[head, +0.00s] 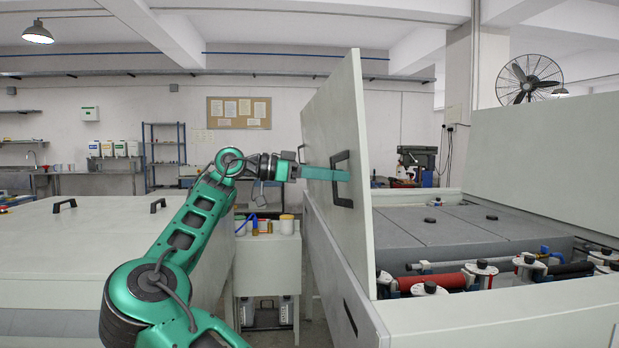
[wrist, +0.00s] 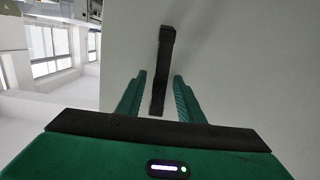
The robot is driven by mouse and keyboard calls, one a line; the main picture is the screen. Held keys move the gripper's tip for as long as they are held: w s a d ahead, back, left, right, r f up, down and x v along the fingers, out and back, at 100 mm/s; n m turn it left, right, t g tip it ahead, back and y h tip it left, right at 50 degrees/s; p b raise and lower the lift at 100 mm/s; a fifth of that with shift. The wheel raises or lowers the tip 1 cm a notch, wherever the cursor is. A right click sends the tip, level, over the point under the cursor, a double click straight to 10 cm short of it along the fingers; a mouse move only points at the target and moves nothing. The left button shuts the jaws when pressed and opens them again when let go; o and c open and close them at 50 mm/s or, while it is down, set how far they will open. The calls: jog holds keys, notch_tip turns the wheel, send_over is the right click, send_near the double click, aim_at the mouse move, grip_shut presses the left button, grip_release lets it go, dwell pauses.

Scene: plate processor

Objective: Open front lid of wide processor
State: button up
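The wide processor (head: 460,320) stands at the right. Its front lid (head: 335,110) is a large pale panel standing nearly upright along the processor's left side. It has two black handles, a nearer one (head: 342,180) and a farther one (head: 301,153). My gripper (head: 328,174) is at the lid, its green fingers reaching to the nearer handle. In the wrist view the fingers are spread, with a black handle (wrist: 164,65) running between them and a gap on each side. The fingers look open, not closed on the handle.
Another pale panel (head: 545,160) stands raised at the processor's right. Between the panels are grey inner covers (head: 430,225) and red and black rollers with valves. A closed processor (head: 80,250) is at the left. A small cabinet (head: 268,245) with bottles stands in the gap between the machines.

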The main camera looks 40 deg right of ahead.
jog(key=f+v, duration=0.1)
jog(key=v, duration=0.7)
jog(key=shift+r, duration=0.4)
